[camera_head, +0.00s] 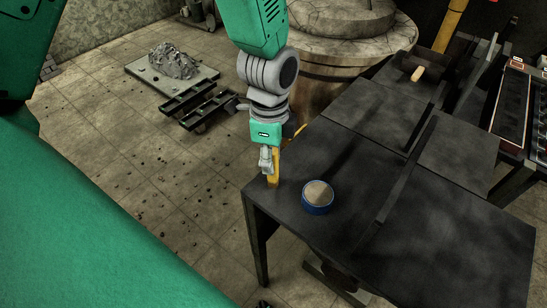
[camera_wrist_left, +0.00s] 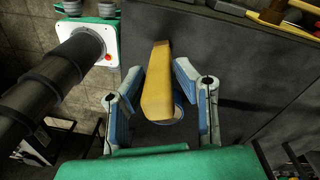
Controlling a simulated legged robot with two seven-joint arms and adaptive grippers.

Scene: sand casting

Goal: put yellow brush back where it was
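The yellow brush (camera_head: 275,168) is upright below my left gripper (camera_head: 267,160), at the near left corner of the dark table (camera_head: 440,235). Whether the brush's lower end touches the table is unclear. My right gripper is in neither view.
A round blue tin (camera_head: 317,198) stands on the table just right of the brush. Raised dark strips divide the tabletop, and a small light wooden piece (camera_head: 417,74) lies farther back. A large round stone-topped block (camera_head: 335,45) stands behind. The front tabletop is clear.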

